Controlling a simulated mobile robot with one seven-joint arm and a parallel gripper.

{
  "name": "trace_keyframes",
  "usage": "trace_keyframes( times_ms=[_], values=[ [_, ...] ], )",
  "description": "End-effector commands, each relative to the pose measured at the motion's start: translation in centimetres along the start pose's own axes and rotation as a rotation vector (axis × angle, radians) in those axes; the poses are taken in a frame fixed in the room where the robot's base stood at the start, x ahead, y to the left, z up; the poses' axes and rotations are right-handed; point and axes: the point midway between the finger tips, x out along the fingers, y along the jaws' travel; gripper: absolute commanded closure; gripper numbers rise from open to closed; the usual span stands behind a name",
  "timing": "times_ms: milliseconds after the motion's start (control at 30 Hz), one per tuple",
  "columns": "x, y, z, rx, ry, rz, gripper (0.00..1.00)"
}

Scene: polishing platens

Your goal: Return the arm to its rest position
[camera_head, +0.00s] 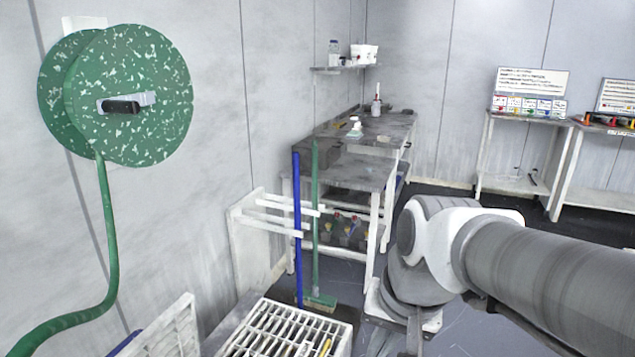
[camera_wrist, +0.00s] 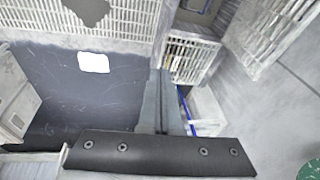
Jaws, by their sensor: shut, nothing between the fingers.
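In the wrist view my gripper (camera_wrist: 162,82) points away from the camera over the floor. Its two grey fingers lie together with nothing between them. In the head view my arm (camera_head: 540,265) reaches in from the right edge and bends down at a white and grey joint. The gripper's fingers cannot be made out in that view. The arm hangs in free space, apart from the benches behind it.
A green speckled hose reel (camera_head: 150,70) hangs on the left wall, its green hose (camera_head: 108,230) running down. A white slatted crate (camera_head: 260,335), also in the wrist view (camera_wrist: 190,55), stands low. A blue pole (camera_head: 297,220) and green broom (camera_head: 315,220) stand by a workbench (camera_head: 350,172).

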Motion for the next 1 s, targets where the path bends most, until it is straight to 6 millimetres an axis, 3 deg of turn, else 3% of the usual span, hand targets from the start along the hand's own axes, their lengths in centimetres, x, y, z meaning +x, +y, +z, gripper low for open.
trace_keyframes(
  times_ms=[200, 400, 1000],
  values=[
    [-2.9, 3.9, 1.6, -0.177, 0.15, 0.038, 1.0],
    [-4.8, 6.5, 2.8, -0.306, 0.244, 0.076, 1.0],
    [-19.2, 3.6, -0.8, -0.297, 0.232, 0.073, 1.0]
  ],
)
